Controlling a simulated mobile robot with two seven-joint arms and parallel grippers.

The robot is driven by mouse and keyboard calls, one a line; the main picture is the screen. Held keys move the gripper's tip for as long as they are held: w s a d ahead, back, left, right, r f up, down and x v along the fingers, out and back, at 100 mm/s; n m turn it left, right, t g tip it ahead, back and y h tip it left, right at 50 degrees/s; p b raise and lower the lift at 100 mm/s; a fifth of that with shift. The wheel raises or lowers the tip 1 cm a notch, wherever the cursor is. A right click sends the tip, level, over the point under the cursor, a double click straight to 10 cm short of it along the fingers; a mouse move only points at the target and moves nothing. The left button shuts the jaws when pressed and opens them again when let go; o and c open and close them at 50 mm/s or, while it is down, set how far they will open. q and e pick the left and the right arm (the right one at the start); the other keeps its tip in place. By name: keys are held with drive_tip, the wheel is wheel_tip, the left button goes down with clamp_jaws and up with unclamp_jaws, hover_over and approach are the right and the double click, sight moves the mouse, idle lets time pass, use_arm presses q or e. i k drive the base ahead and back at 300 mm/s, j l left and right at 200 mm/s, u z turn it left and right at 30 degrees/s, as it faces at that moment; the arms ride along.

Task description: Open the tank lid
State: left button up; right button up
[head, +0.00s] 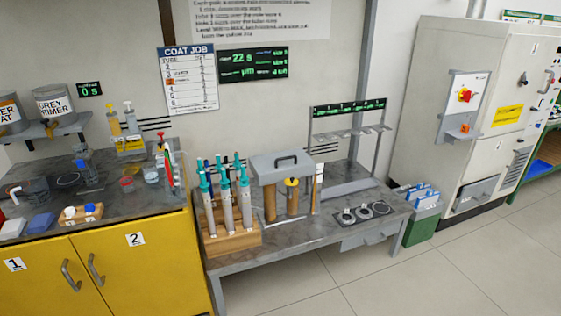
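A grey lid (281,167) with a dark bar handle (287,160) on top sits in the middle of the low grey bench. It appears to be the tank lid, and it looks closed. Below its front edge are a brown upright cylinder (270,205) and a yellow-topped brown cylinder (292,198). The tank body under the lid is hard to make out from here. Neither of my grippers is in view, and nothing touches the lid.
A wooden rack (232,240) with several teal-topped pipettes stands close left of the lid. A grey stand (347,145) with a display rises behind right. Round dials (362,211) sit at the bench's right end. A yellow cabinet (120,262) adjoins at left. Floor (400,280) at front right is clear.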

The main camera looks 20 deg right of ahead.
sight(278, 166)
drive_tip(key=i+l, duration=0.55)
drive_tip(key=l, duration=0.15)
drive_tip(key=i+l, duration=0.5)
drive_tip(key=l, duration=0.15)
drive_tip(key=i+l, duration=0.55)
drive_tip(key=l, duration=0.15)
